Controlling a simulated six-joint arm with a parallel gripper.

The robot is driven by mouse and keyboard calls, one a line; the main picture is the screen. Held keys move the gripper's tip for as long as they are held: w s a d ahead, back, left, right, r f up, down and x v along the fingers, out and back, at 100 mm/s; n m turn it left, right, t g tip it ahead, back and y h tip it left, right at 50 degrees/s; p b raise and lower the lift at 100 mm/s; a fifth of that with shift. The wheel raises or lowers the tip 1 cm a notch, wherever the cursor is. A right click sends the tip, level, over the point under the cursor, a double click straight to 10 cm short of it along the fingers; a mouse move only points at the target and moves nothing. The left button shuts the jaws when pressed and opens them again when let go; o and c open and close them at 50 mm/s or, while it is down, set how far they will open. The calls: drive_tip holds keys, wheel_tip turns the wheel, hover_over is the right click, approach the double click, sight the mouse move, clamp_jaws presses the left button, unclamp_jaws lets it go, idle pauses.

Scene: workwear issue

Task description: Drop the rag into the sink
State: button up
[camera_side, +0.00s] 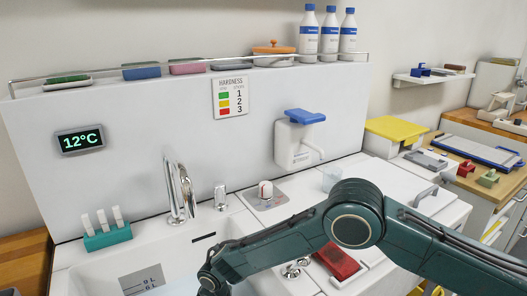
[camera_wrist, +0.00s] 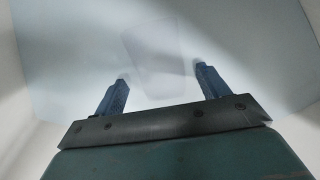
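The white sink (camera_side: 85,282) is at the lower left in the side view, with litre marks on its inner wall. My gripper (camera_wrist: 160,75) is open, its two blue fingers wide apart with nothing gripped between them. In the side view, my arm reaches over the sink and its end is cut off by the bottom edge. The wrist view looks down into a pale bluish basin. A faint, pale four-sided patch (camera_wrist: 152,45) shows beyond the fingertips; I cannot tell whether it is the rag. No rag shows clearly elsewhere.
A tall chrome tap (camera_side: 180,188) stands behind the sink. A teal holder (camera_side: 107,237) with white tubes is on its left rim. A red block (camera_side: 337,262) lies right of the sink beside my arm. A soap dispenser (camera_side: 298,145) hangs on the back panel.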

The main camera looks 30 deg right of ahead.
drive_tip(key=shift+r, duration=0.15)
wheel_tip(320, 180, up, 13)
drive_tip(key=s+d, duration=0.1)
idle(0.7)
idle(0.3)
